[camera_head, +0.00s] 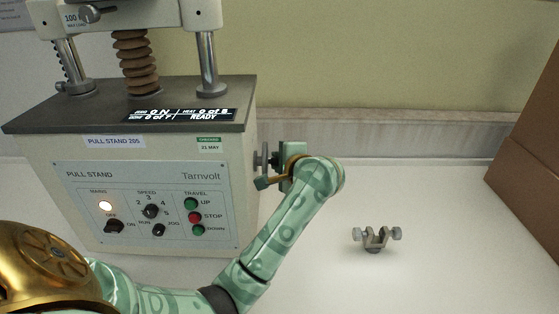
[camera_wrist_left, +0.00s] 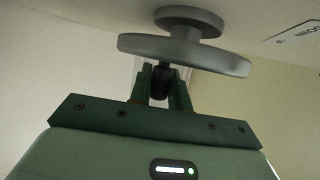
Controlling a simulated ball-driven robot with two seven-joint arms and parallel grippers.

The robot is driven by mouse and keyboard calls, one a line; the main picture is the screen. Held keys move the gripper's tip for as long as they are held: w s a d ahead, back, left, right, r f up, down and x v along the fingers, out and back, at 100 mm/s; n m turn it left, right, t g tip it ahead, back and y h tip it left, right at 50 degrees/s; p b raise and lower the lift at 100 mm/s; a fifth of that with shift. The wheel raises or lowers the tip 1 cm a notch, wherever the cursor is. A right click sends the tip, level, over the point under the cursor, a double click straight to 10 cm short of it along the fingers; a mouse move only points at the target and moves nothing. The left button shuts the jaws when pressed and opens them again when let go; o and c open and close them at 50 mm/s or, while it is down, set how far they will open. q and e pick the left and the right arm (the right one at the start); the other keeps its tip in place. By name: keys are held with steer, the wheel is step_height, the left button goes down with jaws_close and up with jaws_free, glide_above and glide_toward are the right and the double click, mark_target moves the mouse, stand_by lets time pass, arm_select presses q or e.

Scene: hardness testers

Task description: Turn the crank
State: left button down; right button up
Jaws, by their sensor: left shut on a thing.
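The crank (camera_wrist_left: 185,50) is a grey disc on a hub with a dark handle knob, seen at the top of the left wrist view. In the head view the crank (camera_head: 262,160) sits on the right side of the pull stand (camera_head: 150,160), mostly hidden by my left wrist. My left gripper (camera_wrist_left: 163,85) is shut on the dark handle knob at the disc's near edge. In the head view my left gripper (camera_head: 272,170) is beside the stand's right wall, its fingers small and partly hidden. My right gripper is not in view.
A metal clamp fixture (camera_head: 375,238) stands on the white table (camera_head: 440,200) right of my arm. A brown box (camera_head: 530,140) stands at the right edge. The stand's panel has a lit mains lamp (camera_head: 105,206), and its display (camera_head: 180,115) reads READY.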

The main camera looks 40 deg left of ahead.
arm_select(q)
steer(key=shift+s+d+m+g+h+p, duration=0.2)
steer(key=shift+m+g+h+p, duration=0.1)
steer(key=shift+g+h+p, duration=0.5)
steer(key=shift+s+d+f+m+g+h+p, duration=0.15)
steer(key=shift+f+m+g+h+p, duration=0.15)
steer(key=shift+g+h+p, duration=0.3)
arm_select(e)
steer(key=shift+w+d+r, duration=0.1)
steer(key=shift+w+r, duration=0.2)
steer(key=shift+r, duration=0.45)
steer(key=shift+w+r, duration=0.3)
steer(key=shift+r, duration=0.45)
arm_select(q)
steer(key=shift+f, duration=0.1)
steer(key=c, duration=1.3)
jaws_free()
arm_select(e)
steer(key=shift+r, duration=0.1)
